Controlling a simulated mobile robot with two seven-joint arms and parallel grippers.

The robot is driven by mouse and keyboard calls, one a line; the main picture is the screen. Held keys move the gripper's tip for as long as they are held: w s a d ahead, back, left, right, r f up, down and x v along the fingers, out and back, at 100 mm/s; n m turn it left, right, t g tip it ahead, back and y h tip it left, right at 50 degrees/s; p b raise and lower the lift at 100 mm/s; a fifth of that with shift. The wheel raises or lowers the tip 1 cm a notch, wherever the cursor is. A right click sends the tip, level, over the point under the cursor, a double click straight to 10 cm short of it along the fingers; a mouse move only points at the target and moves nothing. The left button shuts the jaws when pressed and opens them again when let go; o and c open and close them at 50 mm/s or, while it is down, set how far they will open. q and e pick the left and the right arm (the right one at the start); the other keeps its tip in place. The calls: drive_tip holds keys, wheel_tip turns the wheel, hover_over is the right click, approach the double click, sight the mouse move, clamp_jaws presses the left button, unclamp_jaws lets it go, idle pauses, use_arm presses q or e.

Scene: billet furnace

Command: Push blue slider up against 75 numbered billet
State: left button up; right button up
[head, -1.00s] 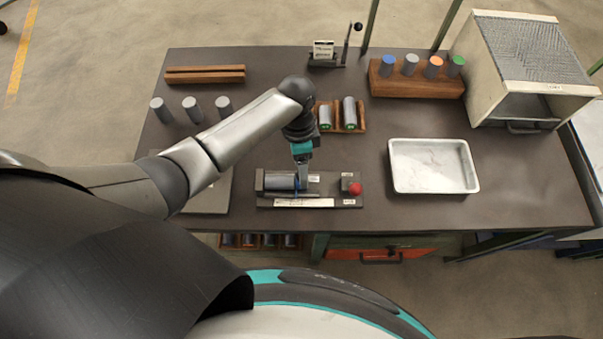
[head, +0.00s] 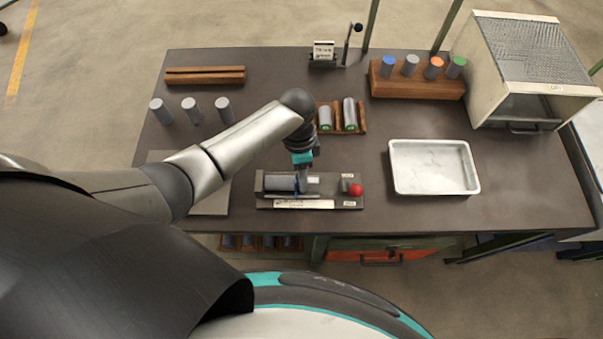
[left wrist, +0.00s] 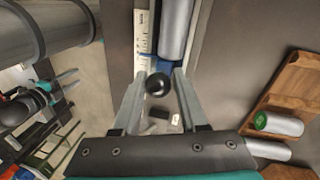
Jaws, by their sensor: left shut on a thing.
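The gauge fixture (head: 345,202) is a dark base near the table's front edge, with a scale strip. A grey billet (head: 280,182) lies in it at the left end; its number is not readable. The blue slider (head: 297,187) stands at the billet's right end, seemingly touching it. In the left wrist view the blue slider (left wrist: 146,62) is beside the end of the billet (left wrist: 175,25), with a black round knob (left wrist: 158,84) in front. My left gripper (left wrist: 161,76) has its fingers on either side of the knob, shut on the slider. My right gripper is out of view.
A red knob (head: 355,190) sits at the fixture's right. A white tray (head: 435,190) lies further right. A wooden rack with two billets (head: 350,114) stands behind. Three grey billets (head: 190,110) stand back left. A furnace box (head: 525,60) is back right.

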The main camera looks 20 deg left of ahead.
use_arm(q)
drive_tip(key=shift+s, duration=0.1)
clamp_jaws()
drive_tip(key=shift+s+d, duration=0.1)
idle(0.7)
